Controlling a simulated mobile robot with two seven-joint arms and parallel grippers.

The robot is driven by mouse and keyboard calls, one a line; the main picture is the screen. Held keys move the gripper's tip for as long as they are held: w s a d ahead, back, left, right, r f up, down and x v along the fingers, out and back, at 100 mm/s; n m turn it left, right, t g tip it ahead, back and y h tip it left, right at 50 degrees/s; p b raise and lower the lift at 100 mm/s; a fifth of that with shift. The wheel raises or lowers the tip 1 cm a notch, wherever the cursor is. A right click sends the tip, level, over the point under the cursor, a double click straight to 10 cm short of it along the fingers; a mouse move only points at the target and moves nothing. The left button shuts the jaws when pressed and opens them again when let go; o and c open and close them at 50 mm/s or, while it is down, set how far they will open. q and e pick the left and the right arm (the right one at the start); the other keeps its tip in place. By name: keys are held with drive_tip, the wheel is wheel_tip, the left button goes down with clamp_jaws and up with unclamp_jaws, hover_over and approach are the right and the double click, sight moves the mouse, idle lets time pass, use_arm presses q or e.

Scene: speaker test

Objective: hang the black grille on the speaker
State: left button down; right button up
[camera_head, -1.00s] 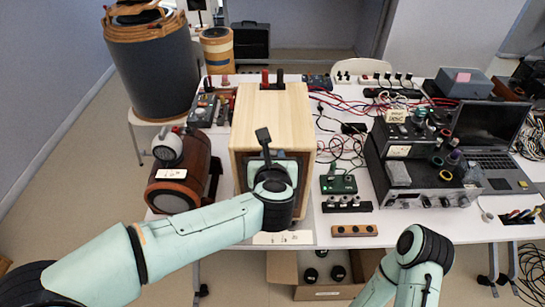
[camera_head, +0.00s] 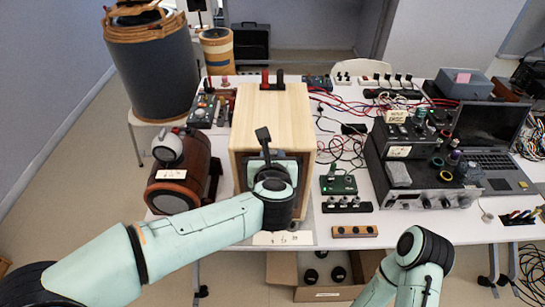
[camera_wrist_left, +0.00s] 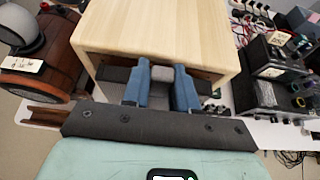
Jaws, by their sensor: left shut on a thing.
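The speaker (camera_head: 272,117) is a light wooden box on the white table, with its front facing me. Its pale top also shows in the left wrist view (camera_wrist_left: 160,32). My left gripper (camera_wrist_left: 162,76) is at the speaker's front, below the top edge. Its blue fingers are shut on a small grey part, which I take for part of the black grille (camera_wrist_left: 113,74). Dark strips of the grille show on both sides of the fingers, just inside the wooden rim. My wrist hides most of the front, so I cannot tell whether the grille touches the speaker. My right gripper is out of view.
A brown wooden drum-shaped unit (camera_head: 183,188) stands close on the left. A green circuit board (camera_head: 338,185) and a black knob strip (camera_head: 347,204) lie close on the right. An open cardboard box (camera_head: 316,293) is below the table edge.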

use_arm(q)
drive_tip(key=shift+w, duration=0.45)
idle(0.5)
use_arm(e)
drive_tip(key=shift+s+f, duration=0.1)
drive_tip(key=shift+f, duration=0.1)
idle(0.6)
use_arm(q)
drive_tip(key=shift+s+f+b, duration=0.1)
drive_tip(key=shift+f+b, duration=0.25)
drive_tip(key=shift+b, duration=0.1)
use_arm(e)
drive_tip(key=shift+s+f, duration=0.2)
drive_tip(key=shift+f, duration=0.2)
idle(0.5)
